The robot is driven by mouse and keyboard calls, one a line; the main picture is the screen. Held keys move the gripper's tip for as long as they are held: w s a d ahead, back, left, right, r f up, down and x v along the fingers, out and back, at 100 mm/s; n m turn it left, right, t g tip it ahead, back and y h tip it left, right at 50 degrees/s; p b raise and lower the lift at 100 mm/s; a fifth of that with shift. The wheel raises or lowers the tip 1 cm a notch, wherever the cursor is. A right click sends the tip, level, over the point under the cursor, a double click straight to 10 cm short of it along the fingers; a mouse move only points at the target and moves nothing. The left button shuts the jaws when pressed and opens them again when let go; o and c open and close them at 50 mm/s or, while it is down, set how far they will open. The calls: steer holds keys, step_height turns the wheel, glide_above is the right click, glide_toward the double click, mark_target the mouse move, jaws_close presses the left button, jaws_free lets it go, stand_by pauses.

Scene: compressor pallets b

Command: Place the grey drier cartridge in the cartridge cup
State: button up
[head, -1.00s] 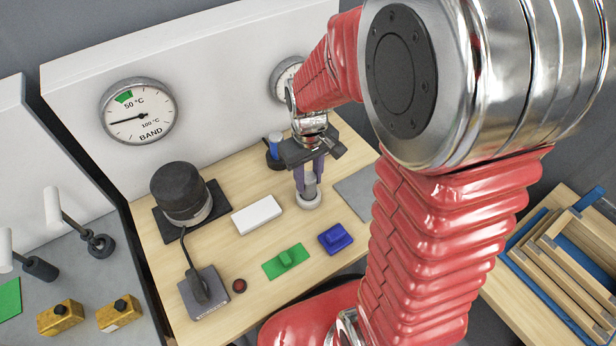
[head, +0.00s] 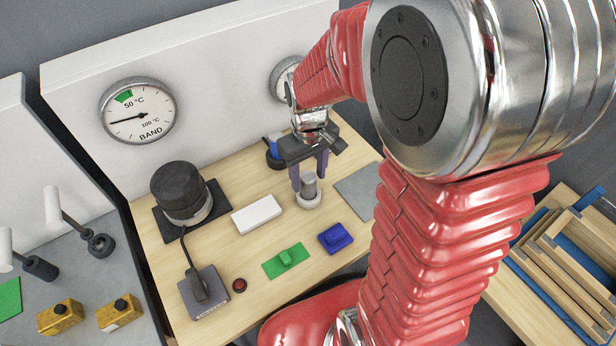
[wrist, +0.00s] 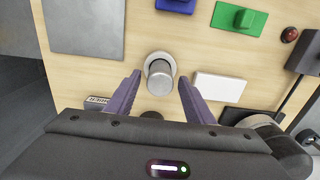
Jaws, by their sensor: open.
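The grey drier cartridge (head: 309,184) stands upright in the pale round cartridge cup (head: 309,201) on the wooden bench. In the wrist view the cartridge (wrist: 160,81) shows end-on, with the rim of the cup (wrist: 151,59) around it. My gripper (head: 308,182) is open just above and behind the cartridge. In the wrist view its two purple fingers (wrist: 157,88) are spread to either side of the cartridge, with visible gaps. The cartridge's lower end is hidden inside the cup.
A white block (head: 257,214), a green piece (head: 286,260) and a blue piece (head: 336,238) lie nearby on the bench. A grey plate (head: 358,190) lies to the right. A dark cup with a blue item (head: 274,152) stands behind. A black-topped motor (head: 182,193) stands left.

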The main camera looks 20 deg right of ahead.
step_height(320, 180, up, 11)
stand_by(0.4)
steer(key=shift+r, duration=0.1)
stand_by(0.4)
steer(key=s+a+r+m+t, duration=0.2)
steer(key=s+r+t, duration=0.3)
steer(key=s, duration=0.6)
steer(key=shift+s+a+r+t, duration=0.3)
steer(key=shift+s+a+r, duration=0.1)
steer(key=shift+a+r, duration=0.3)
stand_by(1.0)
